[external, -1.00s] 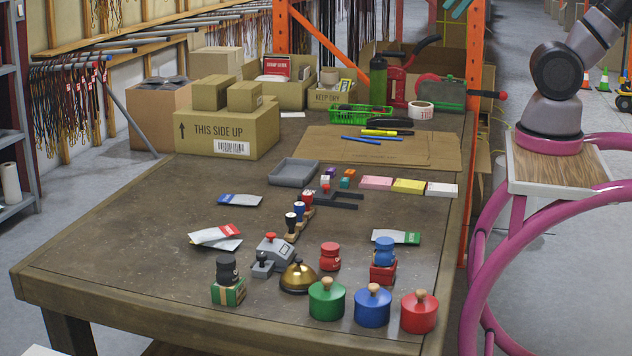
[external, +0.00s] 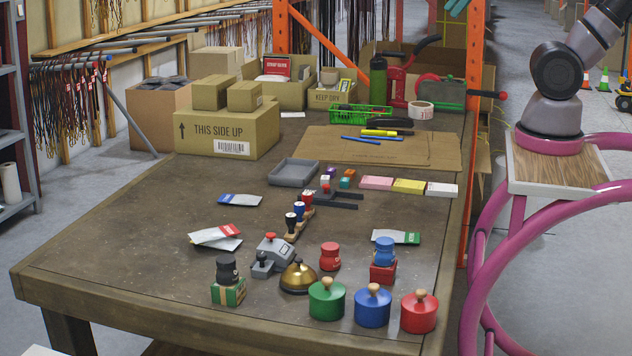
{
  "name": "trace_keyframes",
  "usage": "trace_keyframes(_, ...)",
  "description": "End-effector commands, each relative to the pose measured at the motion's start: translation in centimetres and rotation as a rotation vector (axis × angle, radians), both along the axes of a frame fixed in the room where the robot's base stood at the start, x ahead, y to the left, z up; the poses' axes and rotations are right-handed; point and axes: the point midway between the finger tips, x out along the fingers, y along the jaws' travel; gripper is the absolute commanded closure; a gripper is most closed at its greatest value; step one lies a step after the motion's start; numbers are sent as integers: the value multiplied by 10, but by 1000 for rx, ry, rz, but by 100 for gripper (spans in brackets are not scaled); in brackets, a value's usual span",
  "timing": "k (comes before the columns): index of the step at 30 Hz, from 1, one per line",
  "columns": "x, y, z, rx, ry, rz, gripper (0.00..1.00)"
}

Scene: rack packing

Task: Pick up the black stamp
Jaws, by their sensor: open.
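The black stamp (external: 290,221) stands upright at the near end of a small wooden stamp rack (external: 297,233) in the middle of the table. It has a dark rounded handle with a pale band. A blue stamp (external: 299,210) and a red stamp (external: 307,199) stand behind it in the same row. The lower part of the black stamp is too small to make out. My arm rises from its base at the right and leaves the picture at the top right.
A grey metal device (external: 272,250) and a brass bell (external: 298,277) stand in front of the rack. Round pots (external: 372,306) line the near edge. A grey tray (external: 294,172) lies behind. The table's left is mostly clear.

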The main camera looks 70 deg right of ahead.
Motion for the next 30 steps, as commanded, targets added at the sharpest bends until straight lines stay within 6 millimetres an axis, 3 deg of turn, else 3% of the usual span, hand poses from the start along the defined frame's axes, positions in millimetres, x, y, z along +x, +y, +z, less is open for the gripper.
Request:
trace_keyframes(7, 12, 15, -14, 83, 94, 0, 50)
trace_keyframes(14, 47, 68, -54, 374, 381, -31, 50)
trace_keyframes(21, 96, 120, -94, 708, 648, -131, 50)
trace_keyframes(26, 136, 146, -127, 928, 787, -240, 50)
trace_keyframes(30, 174, 161, -164, 1114, 877, -368, 50)
